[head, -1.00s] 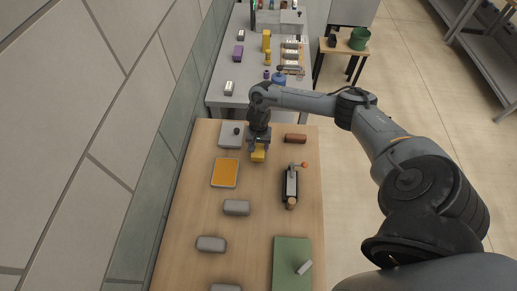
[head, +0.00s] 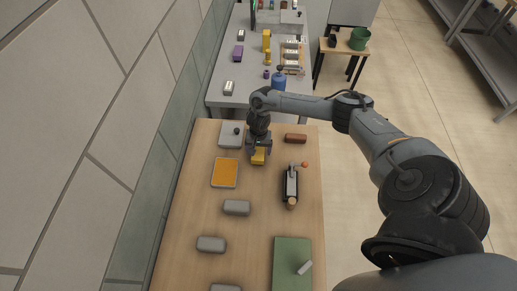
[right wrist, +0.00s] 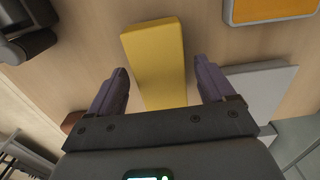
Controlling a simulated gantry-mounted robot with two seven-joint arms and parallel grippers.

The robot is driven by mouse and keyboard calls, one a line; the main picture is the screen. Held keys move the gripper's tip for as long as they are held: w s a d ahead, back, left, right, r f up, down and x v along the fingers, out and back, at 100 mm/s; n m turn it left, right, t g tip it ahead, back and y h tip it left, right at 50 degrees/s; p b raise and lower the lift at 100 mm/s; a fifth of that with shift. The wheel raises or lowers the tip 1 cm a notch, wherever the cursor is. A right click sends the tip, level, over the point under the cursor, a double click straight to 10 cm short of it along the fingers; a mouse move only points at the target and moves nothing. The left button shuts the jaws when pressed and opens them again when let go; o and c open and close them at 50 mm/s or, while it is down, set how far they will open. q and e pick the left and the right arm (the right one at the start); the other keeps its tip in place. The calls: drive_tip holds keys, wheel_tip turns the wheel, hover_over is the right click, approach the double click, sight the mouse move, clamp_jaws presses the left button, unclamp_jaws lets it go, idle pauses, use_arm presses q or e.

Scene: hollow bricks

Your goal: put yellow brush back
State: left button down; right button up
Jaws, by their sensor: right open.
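The yellow brush (head: 258,157) lies on the wooden table, seen as a plain yellow block. In the right wrist view the yellow brush (right wrist: 157,62) lies between and beyond my fingertips. My right gripper (head: 259,148) is just above the brush, pointing down. In the right wrist view the right gripper (right wrist: 160,78) is open, with one finger on each side of the brush and gaps visible. Part of the brush is hidden by the gripper body. My left gripper is not in view.
An orange-topped tray (head: 225,172) lies left of the brush, a grey plate with a knob (head: 230,135) behind it. A black tool (head: 291,184) and a brown block (head: 296,138) lie right. Several grey bricks (head: 236,208) and a green mat (head: 291,262) lie nearer.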

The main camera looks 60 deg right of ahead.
sight(258, 150)
drive_tip(key=shift+r, duration=0.15)
wheel_tip(258, 150, up, 10)
drive_tip(key=p, duration=0.2)
drive_tip(key=w+a+f+n+t+y, duration=0.2)
drive_tip(key=a+n+t, duration=0.7)
drive_tip(key=a, duration=2)
drive_tip(key=s+a+r+n+g, duration=0.2)
drive_tip(key=s+a+r+n, duration=0.2)
drive_tip(key=s+n, duration=0.15)
drive_tip(key=s+d+r+g+h, duration=0.2)
drive_tip(key=s+d, duration=0.3)
drive_tip(key=s, duration=0.6)
drive_tip(key=shift+s+d+r+g, duration=0.15)
drive_tip(key=shift+s+r+g, duration=0.2)
drive_tip(key=shift+r+g, duration=0.25)
drive_tip(key=shift+n, duration=0.25)
drive_tip(key=shift+r+p, duration=0.1)
drive_tip(key=shift+p, duration=0.2)
